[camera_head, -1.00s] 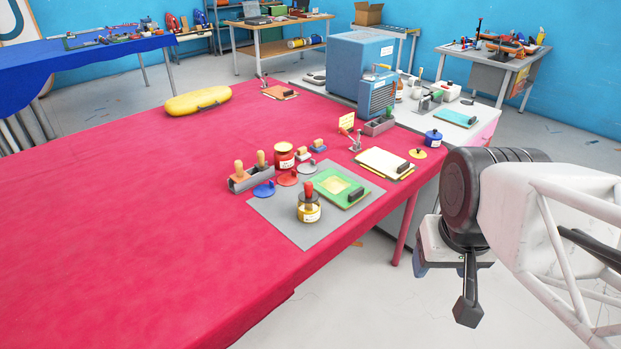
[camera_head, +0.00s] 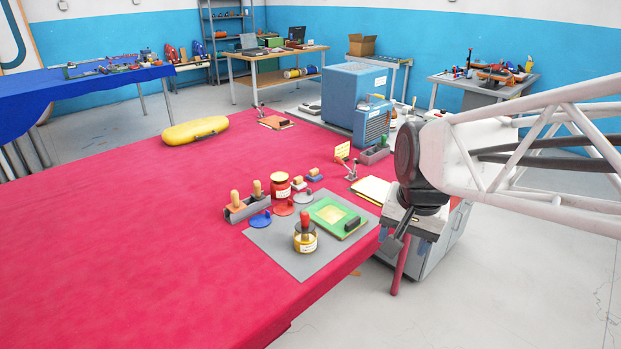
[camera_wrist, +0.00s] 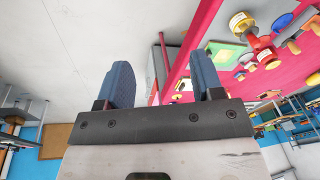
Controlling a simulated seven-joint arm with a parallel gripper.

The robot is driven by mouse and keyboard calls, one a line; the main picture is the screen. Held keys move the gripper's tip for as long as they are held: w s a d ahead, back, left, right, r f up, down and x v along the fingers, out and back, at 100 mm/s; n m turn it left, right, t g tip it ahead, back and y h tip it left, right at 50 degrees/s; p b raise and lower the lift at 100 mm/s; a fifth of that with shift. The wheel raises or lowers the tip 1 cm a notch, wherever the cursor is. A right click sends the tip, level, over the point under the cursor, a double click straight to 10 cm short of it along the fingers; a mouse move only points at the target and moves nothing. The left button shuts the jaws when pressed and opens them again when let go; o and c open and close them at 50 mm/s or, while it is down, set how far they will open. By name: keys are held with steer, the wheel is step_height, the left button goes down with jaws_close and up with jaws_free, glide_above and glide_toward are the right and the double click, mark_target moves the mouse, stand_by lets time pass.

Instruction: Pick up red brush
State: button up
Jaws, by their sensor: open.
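A red-handled tool (camera_head: 305,219), which looks like the red brush, stands upright in a jar (camera_head: 305,243) with a yellowish label on the grey mat (camera_head: 275,245). Its bristles are hidden. The red handle also shows in the wrist view (camera_wrist: 265,56), right of my fingers. My gripper (camera_head: 404,243) is open and empty, off the table's right edge, to the right of the jar and apart from it. In the wrist view my two blue fingers (camera_wrist: 165,68) stand wide apart with floor and the table edge between them.
On the mat lies a green board (camera_head: 325,208) with a black block. Behind stand a red jar (camera_head: 280,185) and a grey holder (camera_head: 247,209) with wooden-handled tools. A blue machine (camera_head: 352,90) stands farther back.

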steer(key=w+a+f+m+g, duration=0.1)
steer(key=w+a+f+m, duration=0.2)
steer(key=w, duration=0.6)
steer(key=w+a+f+m, duration=0.1)
steer(key=w+a+m, duration=0.35)
steer(key=w, duration=0.45)
steer(key=m+g+y, duration=0.1)
steer(key=m, duration=0.5)
glide_above(306, 213)
steer(key=d, duration=0.1)
steer(key=f, duration=1)
steer(key=shift+s, duration=0.2)
steer(key=shift+w+a+f, duration=0.15)
steer(key=shift+w+f, duration=0.05)
steer(key=shift+f, duration=0.1)
steer(key=shift+a+f, duration=0.2)
steer(key=shift+f, duration=1)
steer(key=shift+f, duration=0.1)
steer(key=shift+a+f, duration=0.2)
steer(key=shift+f, duration=1.05)
steer(key=shift+a+f, duration=0.15)
steer(key=shift+f, duration=1.1)
steer(key=shift+c, duration=0.2)
